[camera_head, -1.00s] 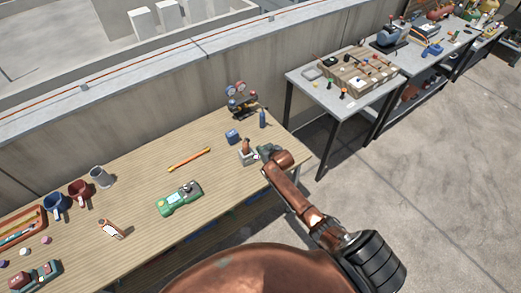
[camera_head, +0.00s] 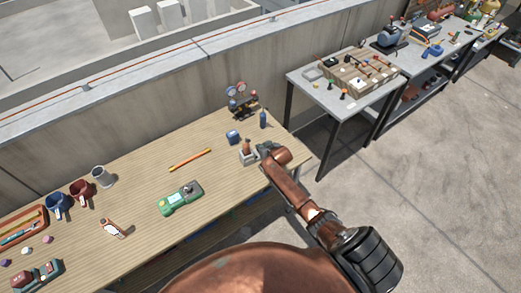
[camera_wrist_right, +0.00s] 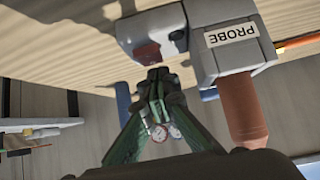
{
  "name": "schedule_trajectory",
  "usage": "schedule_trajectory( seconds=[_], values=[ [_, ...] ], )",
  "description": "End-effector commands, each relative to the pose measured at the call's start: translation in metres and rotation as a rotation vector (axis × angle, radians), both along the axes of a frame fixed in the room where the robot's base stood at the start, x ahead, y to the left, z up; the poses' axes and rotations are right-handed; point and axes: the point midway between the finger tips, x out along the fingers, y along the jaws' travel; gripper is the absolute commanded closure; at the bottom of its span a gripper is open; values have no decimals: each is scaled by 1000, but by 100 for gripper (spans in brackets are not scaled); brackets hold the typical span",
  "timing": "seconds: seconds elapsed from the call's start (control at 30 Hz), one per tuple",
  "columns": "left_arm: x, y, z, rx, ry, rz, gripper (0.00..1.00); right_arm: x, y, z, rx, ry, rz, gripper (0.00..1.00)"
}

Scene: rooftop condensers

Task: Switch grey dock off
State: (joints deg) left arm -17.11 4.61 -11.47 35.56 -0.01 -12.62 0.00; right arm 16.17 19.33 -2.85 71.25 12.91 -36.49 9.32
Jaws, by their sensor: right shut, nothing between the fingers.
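The grey dock (camera_head: 247,157) stands near the right end of the wooden bench, with a brown probe handle (camera_head: 246,145) sticking up from it. In the right wrist view the dock (camera_wrist_right: 205,68) carries a "PROBE" label, and the brown handle (camera_wrist_right: 242,108) extends from it. A dark red switch (camera_wrist_right: 147,53) sits on the dock's light grey part. My right gripper (camera_wrist_right: 158,74) is shut and empty, its fingertips close to that switch; I cannot tell whether they touch. In the head view the right gripper (camera_head: 262,151) is beside the dock, partly hidden by my wrist. My left gripper is not in view.
A blue block (camera_head: 232,137), a blue bottle (camera_head: 263,119) and a gauge set (camera_head: 240,100) stand behind the dock. An orange stick (camera_head: 189,159) and a green meter (camera_head: 180,199) lie to the left. Mugs (camera_head: 80,191) are farther left.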

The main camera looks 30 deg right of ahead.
Motion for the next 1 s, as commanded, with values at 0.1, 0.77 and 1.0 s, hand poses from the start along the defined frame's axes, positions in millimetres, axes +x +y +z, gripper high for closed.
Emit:
schedule_trajectory(
  seconds=[0.1,0.77,1.0],
  values=[
    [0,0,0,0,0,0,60,2,0,1,0,0,0,100],
    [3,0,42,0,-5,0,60,6,0,45,0,-1,0,100],
    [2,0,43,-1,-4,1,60,-20,2,74,-1,-1,2,100]
  ],
)
